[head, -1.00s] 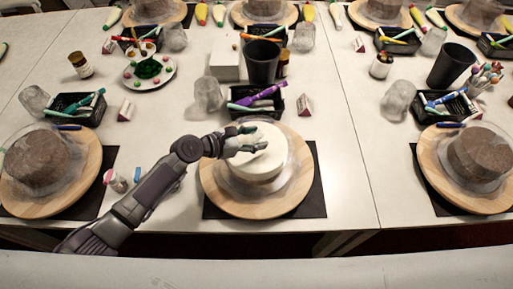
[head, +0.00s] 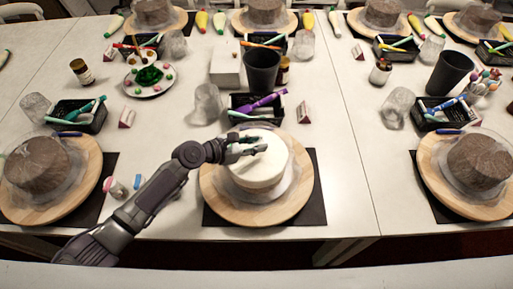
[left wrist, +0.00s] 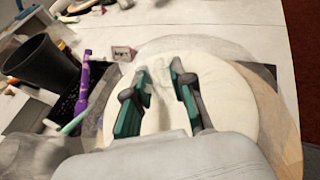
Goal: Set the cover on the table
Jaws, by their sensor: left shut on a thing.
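A white cake (head: 258,172) stands on a round wooden turntable (head: 292,208) at the middle front of the table. A clear cover (head: 294,176) shows faintly around the cake; its outline is hard to make out. My left gripper (head: 262,146) is at the top of the cake, shut on the cover. In the left wrist view its two green-padded fingers (left wrist: 160,88) are spaced apart over the white top (left wrist: 235,95), with a pale, see-through part between them. Whether the cover's rim touches the turntable cannot be told. My right gripper is out of view.
Brown cakes under clear covers stand on turntables at left (head: 40,165) and right (head: 480,160). Behind the white cake are a black tray (head: 240,102) with pens, a black cup (head: 262,70) and a clear jar (head: 208,103).

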